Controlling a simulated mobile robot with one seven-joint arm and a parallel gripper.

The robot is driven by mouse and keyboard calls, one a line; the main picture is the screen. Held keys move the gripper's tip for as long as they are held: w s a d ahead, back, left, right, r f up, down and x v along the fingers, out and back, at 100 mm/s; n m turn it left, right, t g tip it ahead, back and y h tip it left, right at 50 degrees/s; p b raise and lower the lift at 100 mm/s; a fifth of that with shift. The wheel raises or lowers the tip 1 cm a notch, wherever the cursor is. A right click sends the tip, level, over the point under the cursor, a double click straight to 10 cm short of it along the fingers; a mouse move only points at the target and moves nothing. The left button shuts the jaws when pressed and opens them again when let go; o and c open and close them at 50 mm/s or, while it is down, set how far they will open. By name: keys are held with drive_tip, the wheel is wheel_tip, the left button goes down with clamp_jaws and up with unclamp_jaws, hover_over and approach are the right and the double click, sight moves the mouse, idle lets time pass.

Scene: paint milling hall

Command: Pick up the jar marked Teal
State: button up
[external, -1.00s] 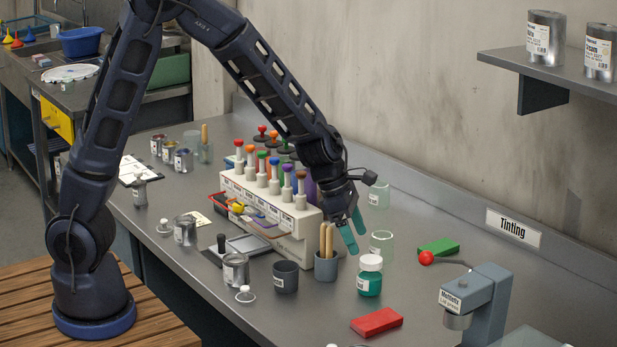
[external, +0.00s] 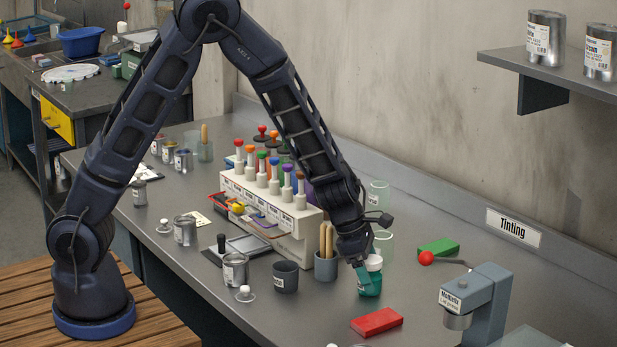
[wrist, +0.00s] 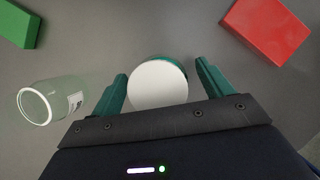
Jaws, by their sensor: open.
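The teal-filled jar (external: 371,281) with a white lid stands upright on the grey bench. Its label is mostly hidden behind my gripper in the external view, so I cannot read it. In the wrist view its round white lid (wrist: 158,86) lies between my two green fingers. My gripper (external: 368,276) is open and lowered around the jar, one finger on each side. In the wrist view a small gap shows between the lid and the right finger; the left finger is close to the lid.
An empty glass jar (wrist: 36,106) stands close to the left finger. A red block (external: 376,322) lies in front and a green block (external: 438,247) behind. A grey cup with wooden sticks (external: 326,266) stands just left of the jar. The lever press (external: 480,303) is to the right.

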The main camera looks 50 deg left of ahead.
drive_tip(key=shift+f, duration=0.1)
drive_tip(key=c, duration=1.1)
drive_tip(key=shift+c, duration=0.2)
